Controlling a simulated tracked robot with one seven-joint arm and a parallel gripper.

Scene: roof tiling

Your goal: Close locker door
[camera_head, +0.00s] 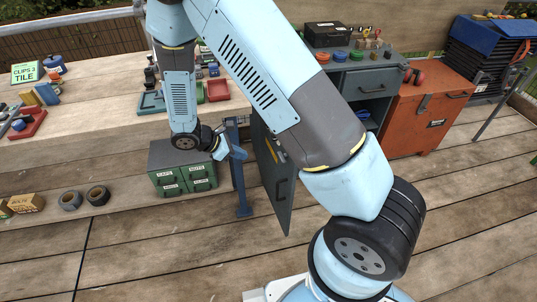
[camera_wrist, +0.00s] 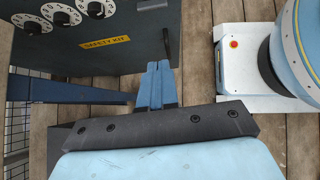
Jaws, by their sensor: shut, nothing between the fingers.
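The dark grey locker door (camera_head: 284,205) stands open in the head view, swung out toward me from the grey locker (camera_head: 378,82). A handle shows on it. In the wrist view a dark grey panel (camera_wrist: 60,58), which looks like this door, carries white dials, a yellow SAFETY KIT label (camera_wrist: 105,42) and a handle (camera_wrist: 166,42). My gripper (camera_head: 240,153) is left of the door in the head view, by a blue post. In the wrist view my gripper (camera_wrist: 157,72) is shut and empty, its blue fingertips at the panel's lower right. I cannot tell whether they touch it.
A blue post (camera_head: 240,185) stands close left of the door. Green drawers (camera_head: 184,178) sit left of it under the wooden bench (camera_head: 95,120). An orange chest (camera_head: 425,110) stands right of the locker. The plank floor (camera_head: 450,215) is open at the right.

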